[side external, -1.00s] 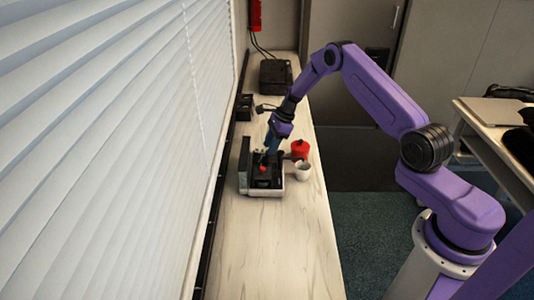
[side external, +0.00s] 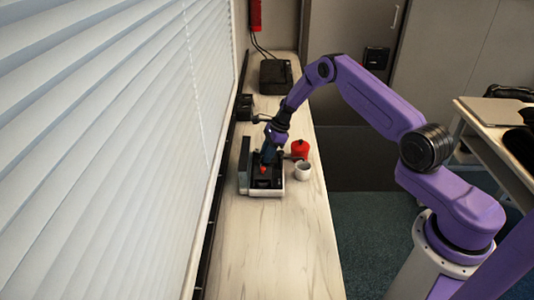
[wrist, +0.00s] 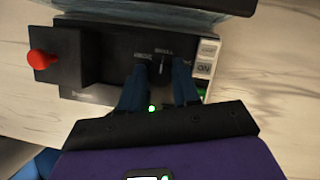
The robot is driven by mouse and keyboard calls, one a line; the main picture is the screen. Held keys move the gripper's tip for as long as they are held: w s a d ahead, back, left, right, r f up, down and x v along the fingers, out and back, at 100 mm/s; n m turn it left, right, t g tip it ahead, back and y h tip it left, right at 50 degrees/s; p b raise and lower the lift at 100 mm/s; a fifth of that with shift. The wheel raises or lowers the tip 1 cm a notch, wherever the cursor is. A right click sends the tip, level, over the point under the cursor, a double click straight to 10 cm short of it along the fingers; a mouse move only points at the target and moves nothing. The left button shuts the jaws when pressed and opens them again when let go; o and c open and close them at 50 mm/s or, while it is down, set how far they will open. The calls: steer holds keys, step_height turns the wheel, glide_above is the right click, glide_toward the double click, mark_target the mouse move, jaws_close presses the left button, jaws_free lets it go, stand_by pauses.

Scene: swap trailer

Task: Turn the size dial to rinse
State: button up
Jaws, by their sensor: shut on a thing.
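The machine (side external: 274,187) is a small black and light-coloured unit on the counter; its dark top panel (wrist: 110,42) fills much of the wrist view. The size dial (wrist: 162,66) is a small dark knob with a pale pointer line, directed roughly toward the middle label. Small white labels sit around it, too blurred to read surely. My gripper (wrist: 158,76) has its two blue fingers on either side of the dial, shut on it. The fingers hide part of the dial. In the side view my gripper (side external: 267,155) reaches down onto the machine from above.
A red lever knob (wrist: 41,60) sticks out at the panel's left. Light buttons (wrist: 206,58), one marked ON, are right of the dial. A white cup (side external: 303,171) and red pot (side external: 300,149) stand close beside the machine. The near counter (side external: 270,250) is clear.

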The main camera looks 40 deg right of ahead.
steer(key=shift+n, duration=0.3)
steer(key=n, duration=0.2)
steer(key=n+g, duration=0.1)
steer(key=n, duration=0.1)
steer(key=shift+w+d+g+y, duration=0.1)
steer(key=shift+w+g+y, duration=0.05)
steer(key=shift+g+y, duration=0.2)
steer(key=n+g, duration=0.1)
steer(key=n, duration=0.3)
steer(key=shift+w+n+g, duration=0.1)
steer(key=shift+n+g, duration=0.25)
steer(key=shift+n, duration=0.45)
steer(key=o, duration=0.7)
steer(key=shift+o, duration=0.2)
steer(key=v, duration=0.7)
steer(key=shift+r, duration=0.3)
steer(key=shift+w, duration=0.15)
